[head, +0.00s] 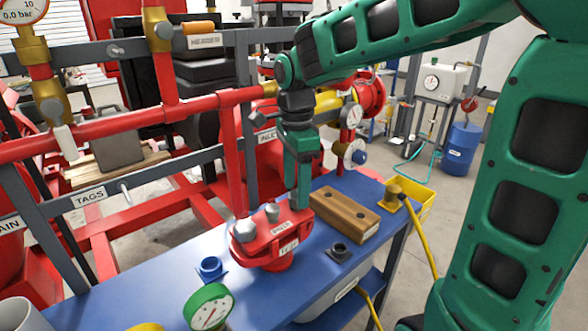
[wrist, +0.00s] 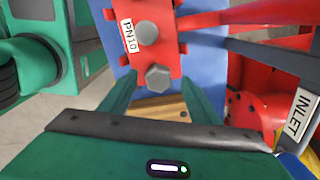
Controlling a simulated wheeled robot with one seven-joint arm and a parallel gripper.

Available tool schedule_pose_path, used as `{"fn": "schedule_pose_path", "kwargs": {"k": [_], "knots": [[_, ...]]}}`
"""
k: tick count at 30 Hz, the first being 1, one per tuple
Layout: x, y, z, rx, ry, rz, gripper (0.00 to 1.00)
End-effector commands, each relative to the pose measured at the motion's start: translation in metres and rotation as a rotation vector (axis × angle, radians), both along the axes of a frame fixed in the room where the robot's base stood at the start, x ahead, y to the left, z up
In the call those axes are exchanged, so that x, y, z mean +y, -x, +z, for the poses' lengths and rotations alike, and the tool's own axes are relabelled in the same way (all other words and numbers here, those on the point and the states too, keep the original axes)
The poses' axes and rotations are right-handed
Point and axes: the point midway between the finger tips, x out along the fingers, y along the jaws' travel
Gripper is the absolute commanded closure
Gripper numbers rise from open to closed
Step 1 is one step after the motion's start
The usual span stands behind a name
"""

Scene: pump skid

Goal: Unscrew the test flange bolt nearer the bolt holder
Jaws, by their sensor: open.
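The red test flange (head: 268,250) stands on the blue bench, with two grey hex bolts on its top. The bolt nearer the wooden bolt holder (head: 346,214) is the right one (head: 272,211); the other bolt (head: 243,230) is at the left. In the wrist view the nearer bolt (wrist: 158,77) shows just beyond my fingertips, and the far bolt (wrist: 147,33) is above it. My gripper (head: 299,203) points down beside the flange's right side, open and empty. The holder, with two dark holes on top, also shows between the fingers in the wrist view (wrist: 160,108).
A blue ring fitting (head: 210,268), a dark fitting (head: 339,250) and a green-rimmed gauge (head: 208,308) are around the flange. A yellow bin (head: 415,203) is at the bench's right end. Red pipework and a grey rail run behind.

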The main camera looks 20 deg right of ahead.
Motion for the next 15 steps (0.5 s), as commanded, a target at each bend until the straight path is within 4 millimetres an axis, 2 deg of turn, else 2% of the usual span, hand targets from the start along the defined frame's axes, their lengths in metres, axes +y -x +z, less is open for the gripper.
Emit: {"fn": "schedule_pose_path", "kwargs": {"k": [6,15], "knots": [[0.0,0.0,-0.016,0.0,0.0,0.002,0.44],[0.0,0.0,-0.018,0.0,0.0,0.002,0.44]]}}
